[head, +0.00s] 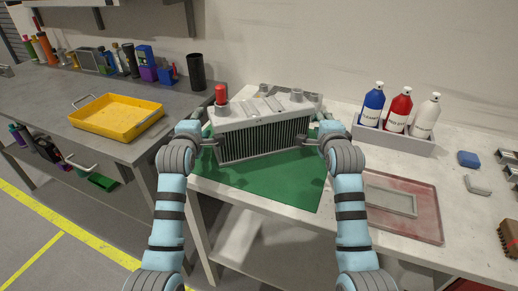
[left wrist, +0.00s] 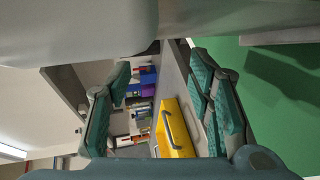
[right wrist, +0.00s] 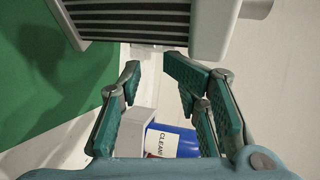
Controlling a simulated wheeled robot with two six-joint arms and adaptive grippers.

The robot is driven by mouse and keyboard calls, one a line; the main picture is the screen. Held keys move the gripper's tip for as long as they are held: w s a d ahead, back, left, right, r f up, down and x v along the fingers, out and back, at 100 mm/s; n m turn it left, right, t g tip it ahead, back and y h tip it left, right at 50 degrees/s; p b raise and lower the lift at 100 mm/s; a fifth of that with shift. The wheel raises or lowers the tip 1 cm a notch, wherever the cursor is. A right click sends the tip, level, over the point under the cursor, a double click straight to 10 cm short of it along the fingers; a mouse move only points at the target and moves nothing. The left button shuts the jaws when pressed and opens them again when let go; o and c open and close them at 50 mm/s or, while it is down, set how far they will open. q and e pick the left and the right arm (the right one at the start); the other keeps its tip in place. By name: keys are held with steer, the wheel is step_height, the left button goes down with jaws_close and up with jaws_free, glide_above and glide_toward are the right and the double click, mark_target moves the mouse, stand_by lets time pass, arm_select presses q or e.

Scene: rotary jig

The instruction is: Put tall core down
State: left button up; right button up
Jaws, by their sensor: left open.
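The tall core (head: 265,140) is a grey finned block with pale top and end tanks. It stands upright over the green mat (head: 285,188); whether its whole base touches the mat is hard to tell. My left gripper (head: 211,143) is at its left end, and its fingers are apart with nothing between them in the left wrist view (left wrist: 160,70). My right gripper (head: 312,143) is at its right end. In the right wrist view its fingers (right wrist: 150,70) are also apart, with the core's finned side (right wrist: 130,15) just beyond the tips.
A red cap (head: 221,95) stands up at the core's top left. A bottle rack (head: 395,141) with three bottles is at the back right. A red-rimmed tray (head: 428,205) lies right of the mat. A yellow tray (head: 118,133) sits on the left bench.

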steer(key=shift+r, duration=0.15)
steer(key=shift+s, duration=0.2)
arm_select(q)
steer(key=v, duration=0.8)
arm_select(e)
steer(key=v, duration=1.1)
steer(key=shift+s, duration=0.3)
